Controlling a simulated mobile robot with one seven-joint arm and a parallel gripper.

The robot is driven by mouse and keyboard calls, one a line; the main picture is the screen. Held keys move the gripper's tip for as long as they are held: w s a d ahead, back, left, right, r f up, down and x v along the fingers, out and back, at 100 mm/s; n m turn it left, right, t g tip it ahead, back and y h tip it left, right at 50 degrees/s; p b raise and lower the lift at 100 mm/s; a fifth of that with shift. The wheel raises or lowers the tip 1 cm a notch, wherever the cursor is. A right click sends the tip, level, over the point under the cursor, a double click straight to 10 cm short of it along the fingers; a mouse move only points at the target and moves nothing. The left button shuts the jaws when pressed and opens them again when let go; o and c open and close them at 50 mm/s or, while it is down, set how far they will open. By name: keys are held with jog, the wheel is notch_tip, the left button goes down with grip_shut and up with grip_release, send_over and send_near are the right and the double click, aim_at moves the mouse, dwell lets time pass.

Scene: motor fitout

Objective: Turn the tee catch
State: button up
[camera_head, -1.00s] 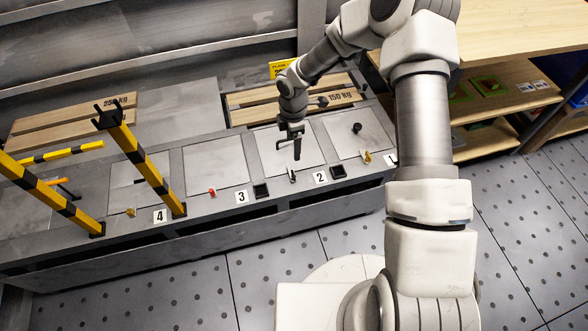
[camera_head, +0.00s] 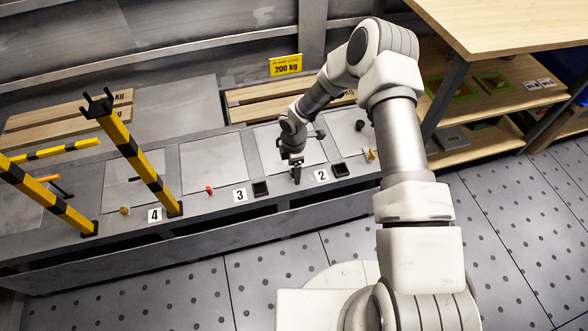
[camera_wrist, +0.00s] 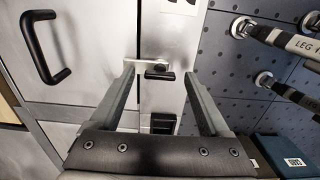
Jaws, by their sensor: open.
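The tee catch (camera_wrist: 145,63) shows in the wrist view as a small pale metal bar with a dark piece beside it, near a panel edge. My gripper (camera_wrist: 160,72) is open, with one finger on each side of the catch. A gap shows between the catch and each finger, and I cannot tell whether either touches it. In the head view my gripper (camera_head: 296,176) points down at the front edge of the panel between labels 3 and 2, and it hides the catch there.
A black bar handle (camera_wrist: 42,48) stands up from the panel. A black square socket (camera_wrist: 162,123) lies beside the catch. A red catch (camera_head: 209,190) and yellow-black posts (camera_head: 143,163) stand to the left. A wooden shelf unit (camera_head: 490,105) stands at the right.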

jog(key=shift+c, duration=0.3)
grip_shut()
jog(key=m+b, duration=0.1)
jog(key=m, duration=0.3)
jog(key=shift+m, duration=0.3)
jog(key=m+b, duration=0.1)
jog(key=m, duration=0.3)
jog(key=shift+m, duration=0.3)
jog(key=m, duration=0.4)
jog(key=shift+m+b, duration=0.3)
jog(key=shift+b, duration=0.05)
jog(key=shift+m, duration=2.1)
